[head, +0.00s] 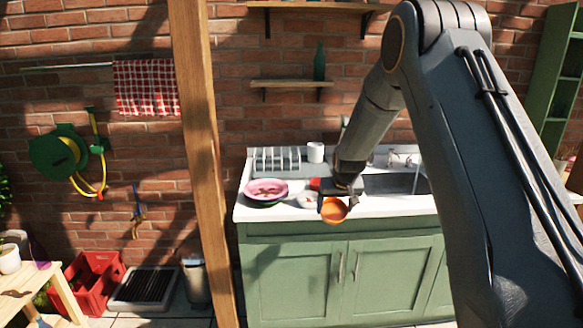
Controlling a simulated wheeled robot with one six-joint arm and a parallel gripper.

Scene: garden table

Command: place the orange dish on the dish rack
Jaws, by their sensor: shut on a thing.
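The orange dish (334,211) is small and round. It hangs tilted in my gripper (334,194), in front of the counter's front edge. My gripper points down and is shut on the dish's upper rim. The dish rack (276,159) is a light rack with upright slots. It stands at the back left of the white counter, to the left of and behind my gripper. No dish is clearly visible in its slots.
A pink plate (266,187) sits on a stack in front of the rack. A small pale bowl (308,200) and a red item (315,184) are close left of my gripper. A white cup (315,152) stands right of the rack. The sink (384,184) is right. A wooden post (203,150) rises left of the counter.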

